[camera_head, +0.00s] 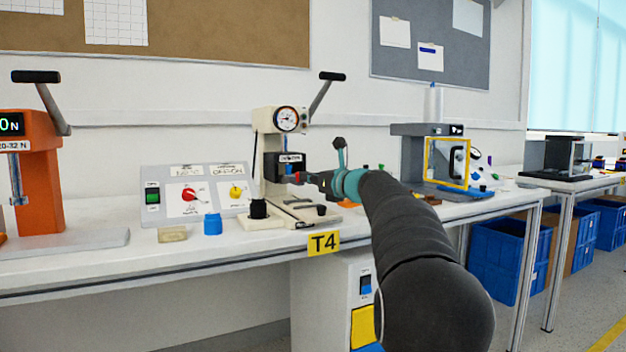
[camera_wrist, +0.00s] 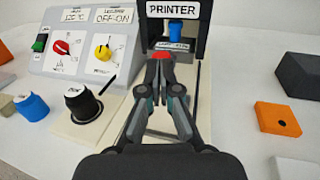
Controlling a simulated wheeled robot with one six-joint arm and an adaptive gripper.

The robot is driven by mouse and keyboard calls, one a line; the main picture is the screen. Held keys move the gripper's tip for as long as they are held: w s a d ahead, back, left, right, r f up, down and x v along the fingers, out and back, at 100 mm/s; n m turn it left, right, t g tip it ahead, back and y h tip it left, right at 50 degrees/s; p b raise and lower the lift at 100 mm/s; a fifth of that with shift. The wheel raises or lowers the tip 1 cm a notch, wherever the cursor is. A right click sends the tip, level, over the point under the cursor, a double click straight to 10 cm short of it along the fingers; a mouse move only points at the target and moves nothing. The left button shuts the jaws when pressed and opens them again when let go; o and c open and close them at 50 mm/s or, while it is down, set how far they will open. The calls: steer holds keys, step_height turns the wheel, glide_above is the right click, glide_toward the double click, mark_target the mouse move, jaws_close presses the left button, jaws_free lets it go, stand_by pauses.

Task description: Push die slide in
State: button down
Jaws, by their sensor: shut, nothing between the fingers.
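The cream press with a round gauge (camera_head: 272,150) stands on the bench. Its dark head carries a "PRINTER" label (camera_wrist: 173,9). A red knob (camera_wrist: 158,57) shows just beyond my fingertips in the wrist view, at the front of what looks like the die slide, with a small label plate (camera_wrist: 172,45) behind it. A blue piece (camera_wrist: 177,32) sits under the head. My gripper (camera_wrist: 160,63) is shut, its tips at or very near the red knob; contact cannot be told. In the head view my gripper (camera_head: 312,178) points left at the press. My fingers hide much of the slide.
A control panel with red and yellow rotary knobs (camera_wrist: 85,45) stands left of the press. A black knob on a pale base (camera_wrist: 82,102) and a blue cap (camera_wrist: 32,106) are nearby. An orange block (camera_wrist: 277,118) and a grey block (camera_wrist: 302,78) lie to the right.

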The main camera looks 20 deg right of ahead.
mark_target(293, 177)
steer(key=w+p, duration=0.1)
steer(key=w, duration=0.1)
steer(key=w+p, duration=0.1)
steer(key=p, duration=0.1)
steer(key=shift+w+a+r, duration=0.1)
steer(key=shift+w+r, duration=0.1)
steer(key=shift+w, duration=0.15)
steer(key=shift+w+f, duration=0.1)
steer(key=shift+w, duration=0.2)
steer(key=shift+s, duration=0.1)
